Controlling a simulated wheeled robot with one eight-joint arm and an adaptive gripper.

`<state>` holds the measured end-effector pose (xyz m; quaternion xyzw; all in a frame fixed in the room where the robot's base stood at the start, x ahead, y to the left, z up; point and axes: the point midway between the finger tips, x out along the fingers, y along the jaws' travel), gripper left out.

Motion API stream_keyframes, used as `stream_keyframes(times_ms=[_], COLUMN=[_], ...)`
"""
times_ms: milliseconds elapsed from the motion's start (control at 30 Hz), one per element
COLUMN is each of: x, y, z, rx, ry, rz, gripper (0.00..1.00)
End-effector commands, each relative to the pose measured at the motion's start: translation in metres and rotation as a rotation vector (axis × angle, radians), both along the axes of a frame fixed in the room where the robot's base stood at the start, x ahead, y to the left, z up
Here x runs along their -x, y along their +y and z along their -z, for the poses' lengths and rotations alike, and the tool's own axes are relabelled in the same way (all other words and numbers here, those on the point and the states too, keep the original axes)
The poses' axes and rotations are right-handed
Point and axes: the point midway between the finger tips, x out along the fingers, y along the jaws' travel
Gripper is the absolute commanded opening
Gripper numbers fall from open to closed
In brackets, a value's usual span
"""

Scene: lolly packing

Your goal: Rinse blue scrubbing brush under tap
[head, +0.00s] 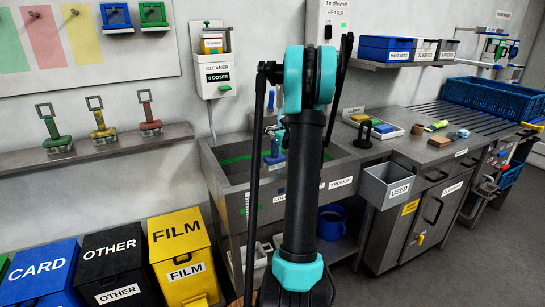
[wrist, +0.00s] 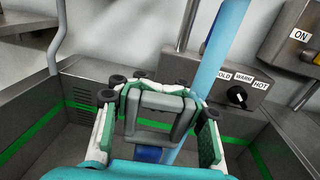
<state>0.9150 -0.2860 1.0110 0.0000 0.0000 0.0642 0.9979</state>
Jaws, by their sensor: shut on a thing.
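My gripper (wrist: 155,108) is shut on the grey loop handle (wrist: 163,101) of the blue scrubbing brush; its blue body (wrist: 148,153) shows below, partly hidden by my gripper. In the head view the blue brush (head: 273,158) hangs upright inside the trough sink (head: 229,164), partly behind my arm. A light-blue column (wrist: 222,45), which looks like running tap water, comes down close beside the handle in the wrist view. Whether it touches the bristles is hidden. The tap outlet is not clearly visible.
A black dial (wrist: 237,97) marked cold, warm and hot is on the sink's back wall, with an ON box (wrist: 299,38) to the right. A cleaner dispenser (head: 216,69) hangs above the sink. A used bin (head: 388,186) stands at its right. Other brushes (head: 101,120) stand on the left shelf.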

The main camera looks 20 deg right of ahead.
Motion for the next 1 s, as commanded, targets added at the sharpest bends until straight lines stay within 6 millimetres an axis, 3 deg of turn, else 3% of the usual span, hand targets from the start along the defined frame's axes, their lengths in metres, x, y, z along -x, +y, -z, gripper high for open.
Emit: stream_keyframes(times_ms=[1000], x=[-0.009], y=[0.005], z=[0.000], rx=[0.000], ry=[0.000], rz=[0.000], gripper=[0.00])
